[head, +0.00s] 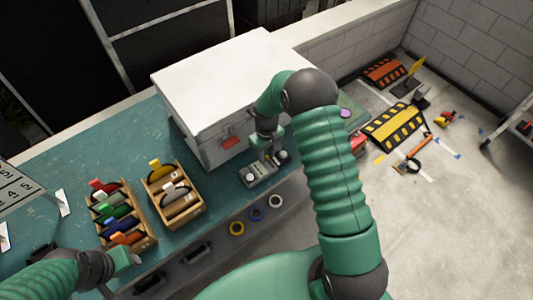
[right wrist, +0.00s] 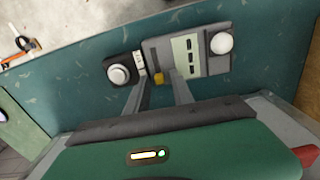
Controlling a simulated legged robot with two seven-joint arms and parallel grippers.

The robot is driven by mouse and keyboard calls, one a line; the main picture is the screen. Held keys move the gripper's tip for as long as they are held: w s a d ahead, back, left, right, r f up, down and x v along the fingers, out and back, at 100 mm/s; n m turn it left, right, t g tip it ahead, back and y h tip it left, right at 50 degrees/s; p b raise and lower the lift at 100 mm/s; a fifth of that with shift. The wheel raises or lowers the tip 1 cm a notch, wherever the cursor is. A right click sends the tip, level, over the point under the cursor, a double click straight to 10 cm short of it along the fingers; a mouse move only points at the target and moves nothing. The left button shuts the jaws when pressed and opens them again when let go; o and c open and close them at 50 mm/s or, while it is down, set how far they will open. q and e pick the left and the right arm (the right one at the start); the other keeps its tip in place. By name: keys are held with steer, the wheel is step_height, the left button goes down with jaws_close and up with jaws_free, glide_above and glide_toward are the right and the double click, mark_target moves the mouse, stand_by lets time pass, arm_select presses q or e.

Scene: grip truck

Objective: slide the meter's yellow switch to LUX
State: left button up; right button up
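The meter (right wrist: 208,66) lies on the teal bench top, a grey body with a white dome at one end and pale label panels. Its small yellow switch (right wrist: 158,77) shows in the right wrist view. A black piece with a white round disc (right wrist: 119,75) sits at the meter's other end. In the head view the meter (head: 259,174) is partly hidden by my right gripper (head: 270,153). In the right wrist view my right gripper (right wrist: 157,80) is open, its fingers on either side of the switch; contact is unclear. My left gripper (head: 131,259) is at lower left, its opening unclear.
A large white-topped box (head: 230,75) stands right behind the meter. Wooden racks (head: 150,240) with coloured items stand to the left. Coloured rings (head: 237,228) are on the bench front. Bare bench top lies between the meter and racks.

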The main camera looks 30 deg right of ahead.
jaws_close()
stand_by(1.2)
